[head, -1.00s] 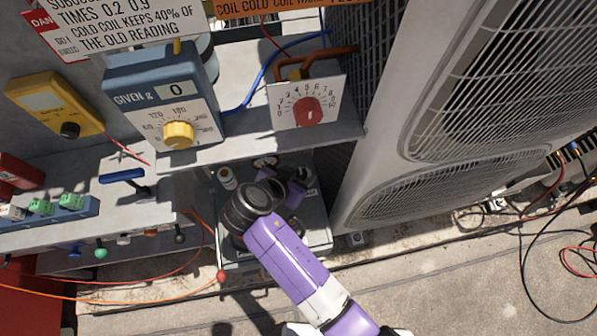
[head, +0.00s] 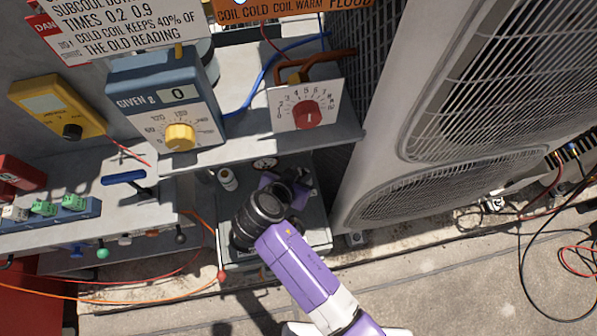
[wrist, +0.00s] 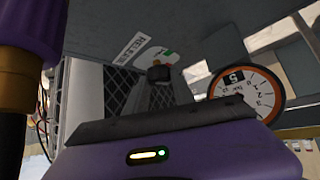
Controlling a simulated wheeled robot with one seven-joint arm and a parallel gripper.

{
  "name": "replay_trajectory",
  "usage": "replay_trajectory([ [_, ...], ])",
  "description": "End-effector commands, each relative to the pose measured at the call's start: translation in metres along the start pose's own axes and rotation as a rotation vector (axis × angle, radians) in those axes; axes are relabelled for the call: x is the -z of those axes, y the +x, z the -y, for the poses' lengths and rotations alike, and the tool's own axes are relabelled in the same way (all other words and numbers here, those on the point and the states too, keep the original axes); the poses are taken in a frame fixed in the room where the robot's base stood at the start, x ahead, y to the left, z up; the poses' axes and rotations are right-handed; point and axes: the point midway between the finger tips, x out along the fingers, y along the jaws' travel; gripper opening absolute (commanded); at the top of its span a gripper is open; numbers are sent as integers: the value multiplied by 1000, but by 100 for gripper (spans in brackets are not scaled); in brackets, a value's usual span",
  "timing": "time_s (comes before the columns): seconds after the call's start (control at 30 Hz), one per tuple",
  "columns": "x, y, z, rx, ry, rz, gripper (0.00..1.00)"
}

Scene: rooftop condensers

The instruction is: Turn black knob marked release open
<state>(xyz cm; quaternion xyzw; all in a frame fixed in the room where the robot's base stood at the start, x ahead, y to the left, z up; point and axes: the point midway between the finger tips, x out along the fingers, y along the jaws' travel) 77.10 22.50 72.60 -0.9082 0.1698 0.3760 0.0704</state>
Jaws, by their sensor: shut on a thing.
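In the wrist view a small black knob (wrist: 158,73) sits beside a white label reading RELEASE (wrist: 136,46) and a small green and red marking (wrist: 170,57), on a grey panel. My gripper (wrist: 160,85) reaches up to it from the purple housing and is shut on the knob; the fingertips are dark and hard to separate from it. In the head view my purple wrist (head: 298,187) is over the grey box (head: 317,232) under the shelf. My arm hides the knob and fingertips there.
A round orange-rimmed dial (wrist: 245,92) is close to the right in the wrist view. Above the box is a shelf (head: 345,127) with a red knob (head: 306,115) and a blue meter (head: 160,100). A large condenser (head: 390,180) stands right. Cables lie on the ground.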

Motion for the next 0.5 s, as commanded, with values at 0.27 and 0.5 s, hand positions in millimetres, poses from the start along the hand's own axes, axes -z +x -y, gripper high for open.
replay_trajectory([
  [0.27, 2, -2, -6, 164, -165, 3, 0],
  [0.5, 4, -2, -8, 325, -324, 3, 0],
])
